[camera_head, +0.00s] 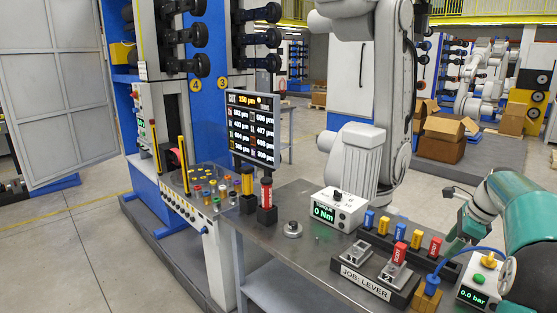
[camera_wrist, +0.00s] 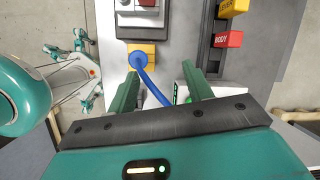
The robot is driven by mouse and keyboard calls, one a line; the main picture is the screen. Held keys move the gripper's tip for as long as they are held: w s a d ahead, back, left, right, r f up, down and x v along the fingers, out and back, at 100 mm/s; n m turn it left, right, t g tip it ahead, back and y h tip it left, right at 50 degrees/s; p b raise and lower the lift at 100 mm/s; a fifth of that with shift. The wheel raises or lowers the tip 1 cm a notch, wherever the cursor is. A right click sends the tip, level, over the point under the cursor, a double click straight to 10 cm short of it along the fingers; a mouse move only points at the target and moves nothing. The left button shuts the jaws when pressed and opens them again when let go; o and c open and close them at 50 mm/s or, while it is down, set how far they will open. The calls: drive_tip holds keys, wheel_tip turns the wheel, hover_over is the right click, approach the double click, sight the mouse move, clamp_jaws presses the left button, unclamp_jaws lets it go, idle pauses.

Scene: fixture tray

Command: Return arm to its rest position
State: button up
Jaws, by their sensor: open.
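My gripper (camera_head: 464,228) is a teal arm end at the right of the head view, above the right end of the bench. In the wrist view its two green fingers (camera_wrist: 162,88) stand apart with nothing held between them. The blue hose (camera_wrist: 154,88) shows in the gap between them, running from a blue fitting on a yellow block (camera_wrist: 149,48). I cannot tell how far the hose is from the fingers. In the head view the yellow block (camera_head: 426,299) stands beside the JOB: LEVER fixture tray (camera_head: 365,283).
A rack of blue, yellow and red blocks (camera_head: 400,232) stands behind the tray. A white 0.0 bar box (camera_head: 479,285) is close under my arm. A 0 Nm box (camera_head: 337,209) and a display screen (camera_head: 255,130) stand further left. The bench's front left (camera_head: 265,235) is mostly bare.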

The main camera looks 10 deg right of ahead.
drive_tip(key=s+a+r+n+h, duration=0.1)
drive_tip(key=s+a+r+n, duration=0.1)
drive_tip(key=a+n, duration=0.35)
drive_tip(key=s+a+r+n, duration=0.2)
drive_tip(key=s+a+r, duration=0.1)
drive_tip(key=a, duration=0.6)
drive_tip(key=s+a+r+n+h, duration=0.15)
drive_tip(key=a+n, duration=0.25)
drive_tip(key=a, duration=0.4)
drive_tip(key=s+a+f+n+t, duration=0.1)
drive_tip(key=s+a+f+n, duration=0.1)
drive_tip(key=s+a+n, duration=0.5)
drive_tip(key=s+a+f+n+t, duration=0.1)
drive_tip(key=s+a+f+n, duration=0.2)
drive_tip(key=s+a+n, duration=0.3)
drive_tip(key=s+a, duration=0.1)
drive_tip(key=s, duration=0.4)
drive_tip(key=shift+s+a+n, duration=0.3)
drive_tip(key=shift+s+n, duration=0.05)
